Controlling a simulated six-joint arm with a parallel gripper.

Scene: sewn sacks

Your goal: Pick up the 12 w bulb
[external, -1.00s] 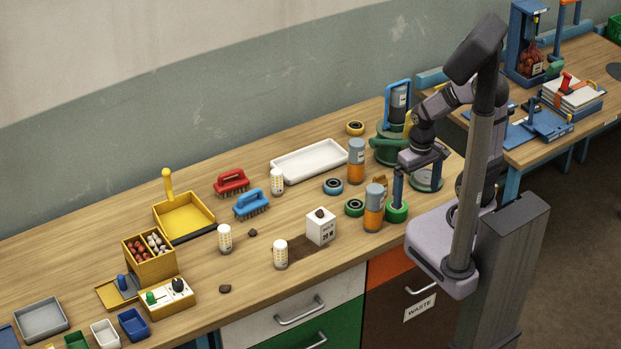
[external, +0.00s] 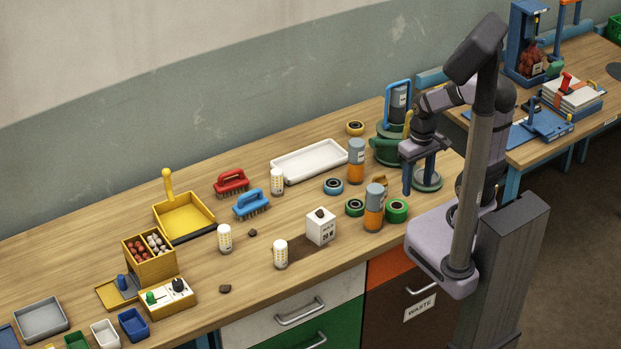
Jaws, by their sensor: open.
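Three white corn-type bulbs with yellow dots stand upright on the wooden bench. One bulb (external: 277,182) is by the brushes, another bulb (external: 225,238) is left of centre, and a third bulb (external: 280,254) is nearer the front edge. Their wattage marks are too small to read, so I cannot tell which is the 12 w bulb. A white box (external: 321,229) with small print and a dark lump on top stands right of the front bulb. My gripper (external: 419,186) is open, blue fingers pointing down, at the bench's right end, well away from the bulbs. I see nothing between its fingers.
Orange-and-grey cans (external: 374,210) and tape rolls (external: 397,211) stand between my gripper and the bulbs. A white tray (external: 308,160), red brush (external: 231,183), blue brush (external: 251,204) and yellow dustpan (external: 183,217) lie behind. Dark lumps (external: 225,289) and a dark patch mark the bench.

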